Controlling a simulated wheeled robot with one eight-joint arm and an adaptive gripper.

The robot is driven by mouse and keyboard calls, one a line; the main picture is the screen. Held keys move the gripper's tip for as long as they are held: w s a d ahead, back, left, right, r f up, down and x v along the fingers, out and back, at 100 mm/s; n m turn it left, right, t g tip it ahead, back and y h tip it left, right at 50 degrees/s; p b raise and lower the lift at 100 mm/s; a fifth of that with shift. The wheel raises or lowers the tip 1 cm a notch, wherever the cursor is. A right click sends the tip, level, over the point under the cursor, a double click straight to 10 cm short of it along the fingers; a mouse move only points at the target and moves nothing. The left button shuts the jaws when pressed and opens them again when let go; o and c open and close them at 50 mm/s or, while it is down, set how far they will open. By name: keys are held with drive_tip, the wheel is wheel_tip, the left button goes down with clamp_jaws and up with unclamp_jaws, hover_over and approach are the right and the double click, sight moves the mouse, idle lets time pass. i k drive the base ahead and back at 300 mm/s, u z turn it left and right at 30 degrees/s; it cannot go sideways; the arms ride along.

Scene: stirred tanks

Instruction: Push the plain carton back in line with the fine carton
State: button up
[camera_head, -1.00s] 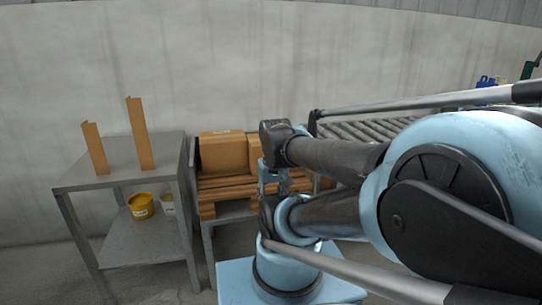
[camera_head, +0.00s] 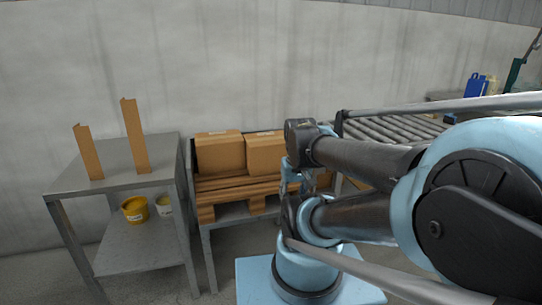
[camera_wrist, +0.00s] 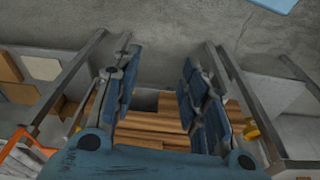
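Two brown cartons sit side by side on a wooden pallet (camera_head: 206,213) in the head view, a left carton (camera_head: 219,153) and a right carton (camera_head: 264,155). I cannot tell which is plain and which is fine. The right carton's front face looks a little nearer the pallet's middle, and its right end is close to my arm. My gripper (camera_wrist: 155,95) shows in the wrist view with its two blue-padded fingers spread apart, nothing between them. Pallet slats (camera_wrist: 150,128) show beyond the fingers. No carton is clearly identifiable in the wrist view.
A grey metal table (camera_head: 120,170) stands left of the pallet stand, with two upright brown pieces (camera_head: 134,137) on top. A roller conveyor (camera_head: 385,131) runs behind my arm.

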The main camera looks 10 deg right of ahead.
sight(265, 151)
drive_tip(key=u, duration=0.95)
drive_tip(key=k, duration=1.25)
drive_tip(key=z, duration=0.7)
drive_tip(key=i, duration=1)
